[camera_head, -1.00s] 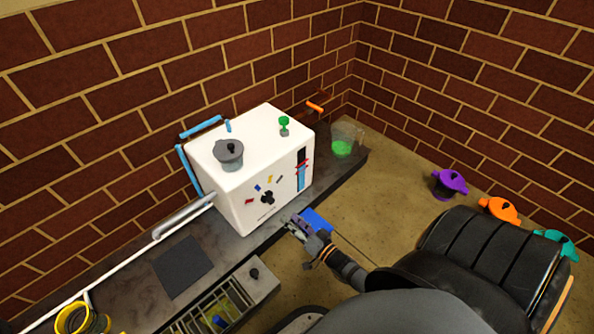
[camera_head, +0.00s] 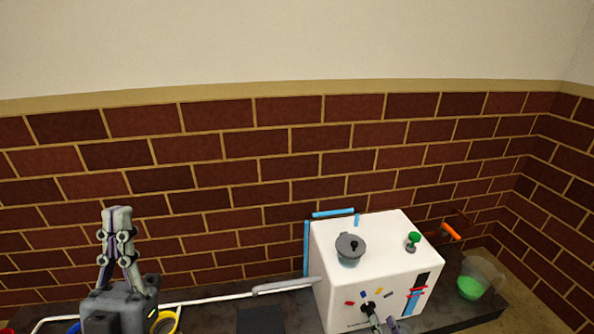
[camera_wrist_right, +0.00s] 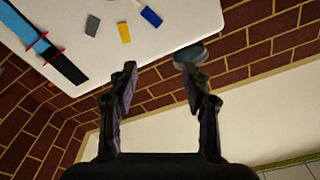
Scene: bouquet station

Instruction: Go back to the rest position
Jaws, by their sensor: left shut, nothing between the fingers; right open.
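My left gripper (camera_head: 117,218) points up at the lower left of the head view, in front of the brick wall. Its fingers are together with nothing between them. My right gripper (camera_head: 382,326) shows only partly at the bottom edge of the head view, in front of the white box (camera_head: 335,262). In the right wrist view my right gripper (camera_wrist_right: 155,75) is open, its two dark fingers apart with nothing between them. The white box (camera_wrist_right: 180,22) fills the top of that view, beyond the fingertips.
A grey pot (camera_head: 350,249) and a green knob-like piece (camera_head: 413,242) are on top of the white box. A clear jug with green contents (camera_head: 472,287) stands to its right. A white pipe (camera_head: 215,298) runs along the counter. A yellow ring (camera_head: 166,322) lies near my left arm.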

